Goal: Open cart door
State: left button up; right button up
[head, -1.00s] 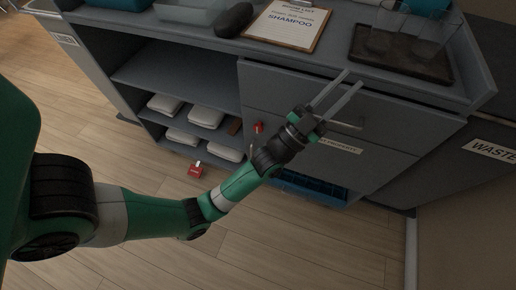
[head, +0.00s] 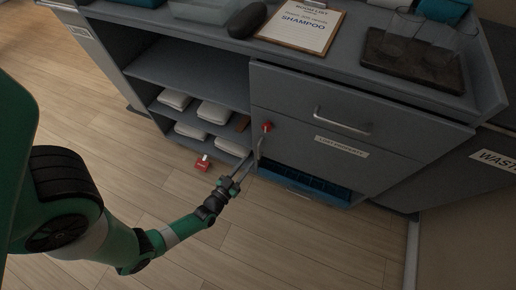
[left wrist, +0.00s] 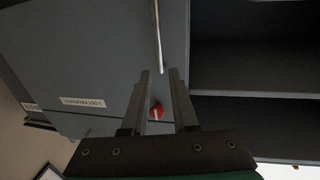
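The grey cart door (head: 310,160) is on the front of the cart, under a drawer, and looks shut. It bears a "LOST PROPERTY" label (head: 340,146). Its slim upright handle (head: 259,148) is near its left edge, with a red knob or latch (head: 267,127) just above. My left gripper (head: 242,171) is low in front of the handle, at its lower left. The handle (left wrist: 157,35) shows just beyond the fingertips, and the red piece (left wrist: 157,111) shows between the fingers. My right gripper is not in view.
The drawer has a horizontal handle (head: 342,122). Open shelves (head: 195,112) with white folded items are left of the door. A small red object (head: 202,163) is near the shelf base. A blue bin (head: 305,182) shows below the door. The wood floor (head: 260,240) in front is clear.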

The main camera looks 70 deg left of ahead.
aim_at(259, 148)
pick_arm(q)
jog(key=b+x, duration=0.2)
jog(key=x, duration=0.6)
jog(key=shift+w+a+f, duration=0.1)
jog(key=shift+w, duration=0.05)
jog(key=shift+w+a, duration=0.15)
jog(key=shift+w, duration=0.1)
jog(key=shift+c, duration=0.2)
grip_shut()
dwell(0.6)
